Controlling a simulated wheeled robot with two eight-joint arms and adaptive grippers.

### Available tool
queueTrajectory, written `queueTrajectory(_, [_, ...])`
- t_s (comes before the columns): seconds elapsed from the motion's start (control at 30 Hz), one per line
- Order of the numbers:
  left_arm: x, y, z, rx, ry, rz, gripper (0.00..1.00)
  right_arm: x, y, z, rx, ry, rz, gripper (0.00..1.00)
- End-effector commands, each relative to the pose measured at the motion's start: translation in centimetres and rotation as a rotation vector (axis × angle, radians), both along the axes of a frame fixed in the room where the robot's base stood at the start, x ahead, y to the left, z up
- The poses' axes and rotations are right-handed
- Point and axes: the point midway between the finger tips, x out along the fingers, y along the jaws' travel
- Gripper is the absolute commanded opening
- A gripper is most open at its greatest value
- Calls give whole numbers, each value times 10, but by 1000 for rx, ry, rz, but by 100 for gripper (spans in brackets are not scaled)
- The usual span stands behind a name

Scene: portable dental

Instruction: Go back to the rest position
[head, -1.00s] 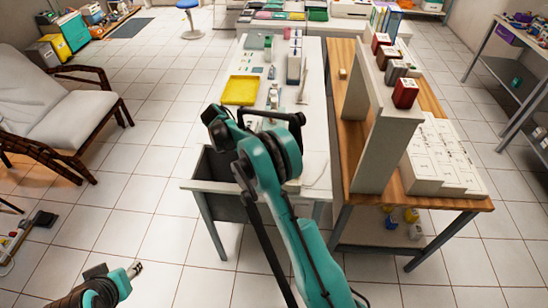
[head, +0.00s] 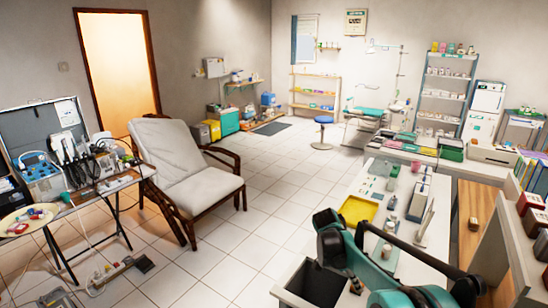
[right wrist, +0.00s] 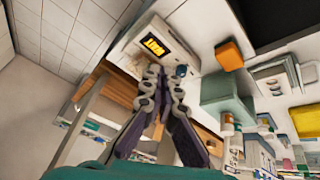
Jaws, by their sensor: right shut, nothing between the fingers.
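My right gripper shows in the right wrist view (right wrist: 160,76). Its two dark, jointed fingers are together at the tips, with nothing seen between them. A white device with a lit yellow display (right wrist: 153,47) lies beyond the fingertips, apparently apart from them. In the head view my right arm, teal and black, is bent over the near end of the white table (head: 411,258). I cannot make out the fingers there. My left gripper is in neither view.
A yellow tray (head: 358,210) lies on the white table beside my right arm. A wooden-topped counter (head: 478,225) stands to the right. A reclining chair (head: 195,170) and a folding table of dental equipment (head: 75,205) stand left.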

Motion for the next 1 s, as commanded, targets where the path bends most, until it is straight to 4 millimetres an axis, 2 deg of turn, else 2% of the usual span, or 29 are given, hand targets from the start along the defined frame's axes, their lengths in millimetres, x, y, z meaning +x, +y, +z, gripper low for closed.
queueTrajectory(0.03, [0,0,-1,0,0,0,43,-14,2,15,34,-1,83,0])
queueTrajectory(0.2, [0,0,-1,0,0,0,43,-56,15,50,133,-17,408,0])
queueTrajectory(0.4, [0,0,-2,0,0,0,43,-114,33,73,184,-64,787,0])
queueTrajectory(0.57, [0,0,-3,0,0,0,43,-162,49,76,170,-116,1079,0])
queueTrajectory(0.7, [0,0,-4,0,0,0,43,-199,63,69,115,-165,1314,0])
queueTrajectory(0.83, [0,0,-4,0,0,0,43,-223,72,58,50,-201,1477,0])
queueTrajectory(1.0, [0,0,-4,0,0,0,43,-238,79,49,-11,-224,1589,0])
